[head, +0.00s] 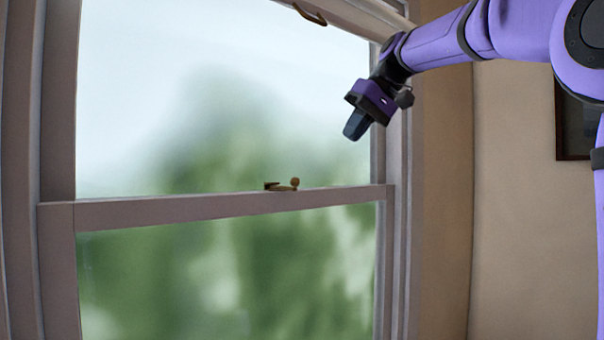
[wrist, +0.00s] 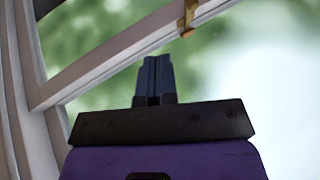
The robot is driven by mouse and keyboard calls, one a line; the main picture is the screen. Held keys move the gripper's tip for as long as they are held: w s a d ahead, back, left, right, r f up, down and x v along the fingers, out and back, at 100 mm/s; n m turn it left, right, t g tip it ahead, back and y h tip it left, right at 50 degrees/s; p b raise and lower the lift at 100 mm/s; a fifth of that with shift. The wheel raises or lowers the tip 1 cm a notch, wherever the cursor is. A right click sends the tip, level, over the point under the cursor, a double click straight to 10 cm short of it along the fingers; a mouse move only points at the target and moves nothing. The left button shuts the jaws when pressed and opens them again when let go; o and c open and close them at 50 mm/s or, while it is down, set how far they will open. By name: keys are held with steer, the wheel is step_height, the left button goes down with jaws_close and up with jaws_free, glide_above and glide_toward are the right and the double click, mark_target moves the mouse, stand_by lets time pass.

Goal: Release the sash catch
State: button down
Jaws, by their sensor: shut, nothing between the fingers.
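The sash catch (head: 283,186) is a small brass piece with a round knob, sitting on top of the window's middle rail (head: 220,207) in the head view. In the wrist view a brass catch (wrist: 187,18) shows on the rail (wrist: 110,75) at the top, beyond the fingertips. My gripper (head: 354,130) is in front of the upper pane, above and to the right of the catch, apart from it. Its fingers point down and left. In the wrist view my gripper (wrist: 154,62) has its two dark fingers together with nothing between them.
A brass handle (head: 309,15) is on the top rail of the window. The right window jamb (head: 399,230) stands close to my gripper. A dark frame (head: 577,125) hangs on the beige wall at the right.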

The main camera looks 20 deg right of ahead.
steer(key=shift+w+r, duration=0.1)
steer(key=shift+w, duration=0.1)
steer(key=w+a+f, duration=0.2)
steer(key=a+f, duration=0.6)
steer(key=f, duration=0.1)
steer(key=shift+w+a, duration=0.25)
steer(key=shift+a, duration=0.1)
